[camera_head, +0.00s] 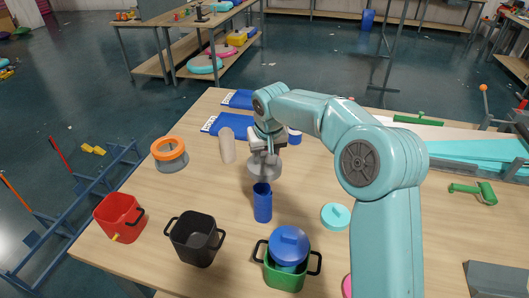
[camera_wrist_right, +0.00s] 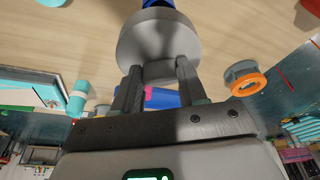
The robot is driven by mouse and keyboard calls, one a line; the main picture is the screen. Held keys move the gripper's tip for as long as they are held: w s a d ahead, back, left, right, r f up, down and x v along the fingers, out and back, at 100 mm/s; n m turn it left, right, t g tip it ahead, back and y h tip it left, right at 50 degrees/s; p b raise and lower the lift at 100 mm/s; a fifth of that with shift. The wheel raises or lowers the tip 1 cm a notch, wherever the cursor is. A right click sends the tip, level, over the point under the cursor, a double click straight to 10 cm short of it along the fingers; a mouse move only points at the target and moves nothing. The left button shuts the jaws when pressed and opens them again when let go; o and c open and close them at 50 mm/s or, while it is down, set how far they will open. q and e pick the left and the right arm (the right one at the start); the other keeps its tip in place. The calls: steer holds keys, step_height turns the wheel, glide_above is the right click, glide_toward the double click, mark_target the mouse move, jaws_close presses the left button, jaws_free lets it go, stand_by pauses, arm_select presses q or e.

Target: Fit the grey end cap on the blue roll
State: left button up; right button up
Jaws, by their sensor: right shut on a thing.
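The blue roll (camera_head: 262,206) stands upright on the wooden table, its open top showing in the head view. My right gripper (camera_head: 264,153) is shut on the grey end cap (camera_head: 264,169), a round disc held just above and slightly behind the roll's top in the picture. In the right wrist view the grey cap (camera_wrist_right: 158,42) sits at the tips of my right gripper (camera_wrist_right: 158,72), and a bit of the blue roll (camera_wrist_right: 158,3) shows beyond it. I cannot tell whether cap and roll touch. My left gripper is not in view.
A black bin (camera_head: 196,240), a red bin (camera_head: 119,217) and a green bin (camera_head: 284,273) with a blue lidded thing stand along the front. An orange ring on a grey base (camera_head: 170,155) is at left. A teal lid (camera_head: 336,216) lies right of the roll.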

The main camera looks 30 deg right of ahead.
mark_target(263, 165)
steer(key=shift+w+a+f, duration=0.25)
steer(key=shift+w+a, duration=0.2)
steer(key=shift+a+f+b, duration=0.1)
steer(key=shift+f+b, duration=0.1)
steer(key=shift+b, duration=0.1)
steer(key=shift+s+f, duration=0.2)
steer(key=shift+s, duration=0.05)
steer(key=shift+s+d+f+b, duration=0.25)
steer(key=shift+d+f+b, duration=0.1)
steer(key=shift+f+b, duration=0.5)
steer(key=shift+w+a+f+b, duration=0.15)
steer(key=shift+w+f+b, duration=0.05)
steer(key=shift+f+b, duration=0.3)
steer(key=shift+w+a+f+b, duration=0.2)
steer(key=shift+f+b, duration=0.15)
steer(key=shift+f, duration=0.2)
steer(key=shift+s+d, duration=0.3)
steer(key=shift+w+a, duration=0.2)
steer(key=shift+w, duration=0.05)
steer(key=shift+s+d, duration=0.2)
steer(key=shift+s, duration=0.05)
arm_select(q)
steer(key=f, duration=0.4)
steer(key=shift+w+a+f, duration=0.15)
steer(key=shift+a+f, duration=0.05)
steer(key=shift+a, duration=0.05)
arm_select(e)
steer(key=shift+w, duration=0.1)
